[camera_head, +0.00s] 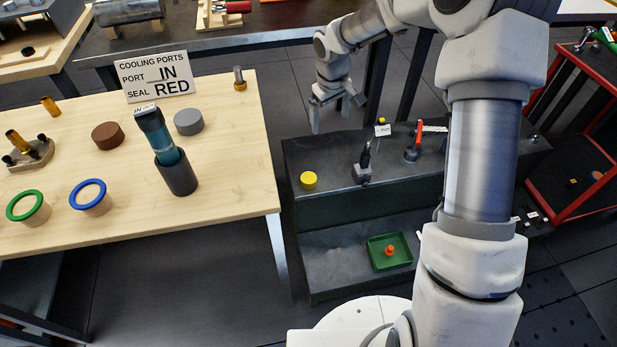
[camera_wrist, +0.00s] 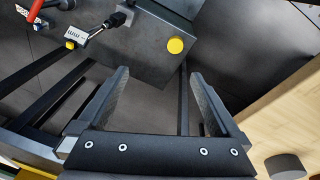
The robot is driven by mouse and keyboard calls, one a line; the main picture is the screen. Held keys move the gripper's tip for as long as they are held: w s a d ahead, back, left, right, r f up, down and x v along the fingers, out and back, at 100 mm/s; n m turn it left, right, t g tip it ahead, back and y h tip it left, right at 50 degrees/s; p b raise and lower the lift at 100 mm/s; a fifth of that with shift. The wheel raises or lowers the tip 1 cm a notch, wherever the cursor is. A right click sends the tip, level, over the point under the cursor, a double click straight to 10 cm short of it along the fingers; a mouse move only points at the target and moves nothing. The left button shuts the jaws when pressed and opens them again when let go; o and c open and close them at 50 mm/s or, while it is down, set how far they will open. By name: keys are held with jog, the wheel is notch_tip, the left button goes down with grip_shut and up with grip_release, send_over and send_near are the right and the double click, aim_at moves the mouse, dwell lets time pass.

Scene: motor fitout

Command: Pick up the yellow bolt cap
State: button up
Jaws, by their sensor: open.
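The yellow bolt cap (camera_head: 308,180) is a small round yellow piece on the left end of the dark shelf unit's top. It also shows near the upper middle of the wrist view (camera_wrist: 176,46), beyond the fingertips. My gripper (camera_head: 335,102) is open and empty, above and behind the far edge of the shelf unit. In the wrist view its two fingers (camera_wrist: 160,78) stand wide apart with nothing between them. The gripper is well apart from the cap.
On the shelf top (camera_head: 335,152) stand a black tool (camera_head: 364,165), a red-handled tool (camera_head: 415,145) and a small tag (camera_head: 382,130). A green tray (camera_head: 372,247) lies on the lower shelf. The wooden table (camera_head: 245,150) is left, with a grey disc (camera_head: 188,122) and a sign (camera_head: 157,76).

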jog(key=y+b, duration=0.1)
jog(key=b, duration=0.2)
send_near(309, 178)
jog(key=shift+g, duration=0.4)
jog(key=f+b, duration=0.1)
jog(key=w+f+b, duration=0.1)
jog(key=f, duration=0.1)
jog(key=f+b, duration=0.1)
jog(key=shift+w+d+f, duration=0.15)
jog(key=shift+w+d, duration=0.05)
jog(key=shift+d, duration=0.15)
jog(key=shift+w+a+f+b, duration=0.1)
jog(key=shift+a+f+b, duration=0.2)
jog(key=shift+f, duration=0.6)
jog(key=shift+w+a+f+b, duration=0.1)
jog(key=shift+f+b, duration=0.25)
jog(key=shift+f, duration=0.5)
jog(key=shift+a+f+b, duration=0.2)
jog(key=shift+f+b, duration=0.15)
jog(key=shift+f, duration=0.55)
jog(key=c, duration=1.3)
jog(key=shift+c, duration=0.2)
jog(key=shift+r, duration=0.15)
